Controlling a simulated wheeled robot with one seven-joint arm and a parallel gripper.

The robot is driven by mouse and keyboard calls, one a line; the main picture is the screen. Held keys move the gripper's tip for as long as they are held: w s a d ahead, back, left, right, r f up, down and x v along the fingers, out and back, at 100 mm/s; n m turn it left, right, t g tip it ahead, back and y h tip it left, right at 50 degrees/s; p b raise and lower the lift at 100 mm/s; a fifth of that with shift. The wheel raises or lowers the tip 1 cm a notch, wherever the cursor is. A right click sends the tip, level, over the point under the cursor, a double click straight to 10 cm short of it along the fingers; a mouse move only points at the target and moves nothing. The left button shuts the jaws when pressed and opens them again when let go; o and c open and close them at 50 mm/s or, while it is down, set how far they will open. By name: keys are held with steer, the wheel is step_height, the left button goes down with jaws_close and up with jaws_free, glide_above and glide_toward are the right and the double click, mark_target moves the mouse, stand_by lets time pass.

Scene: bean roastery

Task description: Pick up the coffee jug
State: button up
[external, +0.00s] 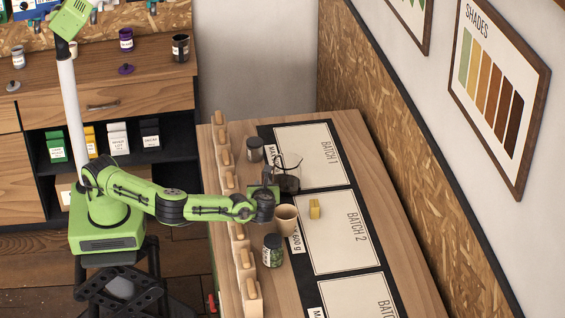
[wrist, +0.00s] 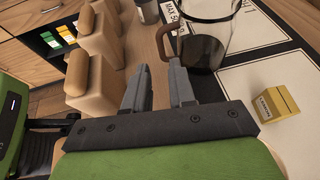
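The coffee jug (external: 288,181) is clear glass with dark contents at the bottom, standing upright on the counter by the BATCH 1 mat. The handle lies just beyond the fingertips, roughly in line with the gap.
A tan cup (external: 286,219) and a jar with green contents (external: 272,251) stand in front of the jug. A yellow box (external: 314,209) lies on the BATCH 2 mat. A dark canister (external: 254,149) stands behind. Several pale blocks (wrist: 94,43) with wooden tops line the left edge.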

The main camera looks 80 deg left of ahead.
mark_target(263, 176)
steer(key=b+x, duration=0.1)
steer(key=x, duration=0.8)
steer(key=shift+w+a+f, duration=0.15)
steer(key=shift+a+f, duration=0.1)
steer(key=shift+a, duration=0.05)
steer(key=shift+r, duration=0.1)
jaws_close()
